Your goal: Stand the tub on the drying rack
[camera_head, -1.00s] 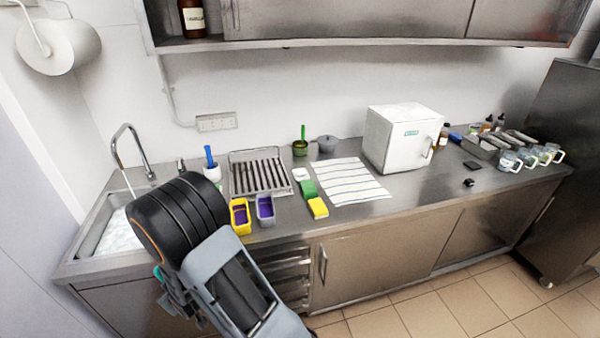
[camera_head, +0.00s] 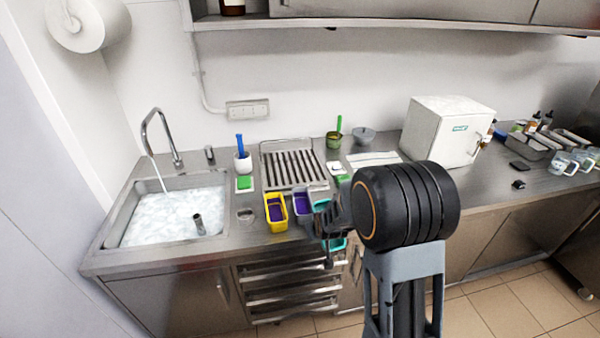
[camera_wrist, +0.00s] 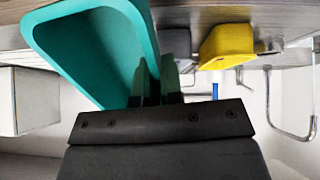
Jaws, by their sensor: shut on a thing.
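The teal tub (camera_wrist: 95,50) is in my gripper (camera_wrist: 157,88), which is shut on its wall; it fills the upper left of the wrist view. In the head view only bits of the tub (camera_head: 336,242) show behind my arm, low in front of the counter's edge. My gripper is mostly hidden by my wrist there. The metal drying rack (camera_head: 292,186) lies on the counter behind, left of my wrist. Its slatted top looks empty.
A yellow tub (camera_head: 276,224) and a lavender tub (camera_head: 303,205) stand in front of the rack, between it and the counter edge. A foamy sink (camera_head: 125,236) with a running tap (camera_head: 147,135) is at left. A white box appliance (camera_head: 447,132) stands at right.

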